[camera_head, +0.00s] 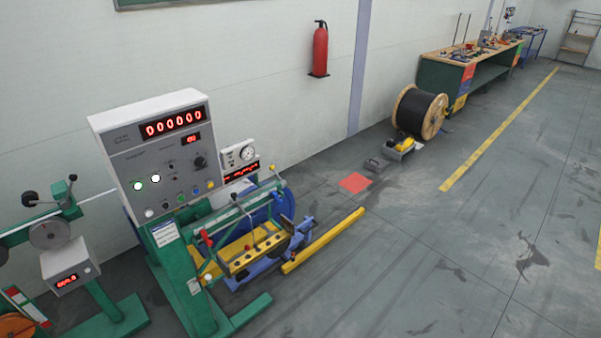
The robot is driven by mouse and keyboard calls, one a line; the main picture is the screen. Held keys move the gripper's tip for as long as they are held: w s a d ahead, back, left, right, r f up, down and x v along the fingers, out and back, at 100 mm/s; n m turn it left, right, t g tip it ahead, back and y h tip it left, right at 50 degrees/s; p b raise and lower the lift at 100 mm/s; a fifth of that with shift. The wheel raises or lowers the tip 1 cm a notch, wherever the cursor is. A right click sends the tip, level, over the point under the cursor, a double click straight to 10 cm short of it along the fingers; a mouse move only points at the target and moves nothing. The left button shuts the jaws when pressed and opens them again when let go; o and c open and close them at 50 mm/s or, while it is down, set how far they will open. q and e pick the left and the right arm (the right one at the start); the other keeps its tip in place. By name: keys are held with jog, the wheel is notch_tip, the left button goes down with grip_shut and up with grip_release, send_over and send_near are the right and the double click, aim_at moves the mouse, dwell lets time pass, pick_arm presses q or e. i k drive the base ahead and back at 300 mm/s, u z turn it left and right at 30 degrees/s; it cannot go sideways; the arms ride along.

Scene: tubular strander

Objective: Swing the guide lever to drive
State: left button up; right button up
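The strander machine stands at the left centre, with a grey control panel (160,155) on a green stand (178,275). Behind and beside the panel is a green frame with a blue drum (258,208) and a yellow plate (262,243). A thin lever with a dark knob (236,197) rises over this frame, and a red-tipped handle (206,238) sits at its near left. I cannot tell which of these is the guide lever, nor its setting. Neither of my grippers is in view.
A yellow floor bar (322,241) lies right of the machine. A smaller green unit (52,232) is at the left. The floor at the right is clear.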

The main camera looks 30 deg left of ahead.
aim_at(284, 183)
jog(key=u, duration=0.1)
jog(key=i, duration=0.7)
jog(key=u, duration=0.9)
jog(key=i, duration=0.6)
jog(key=u, duration=0.5)
jog(key=k, duration=0.7)
jog(key=z, duration=0.6)
jog(key=i, duration=1.5)
jog(key=u, duration=0.45)
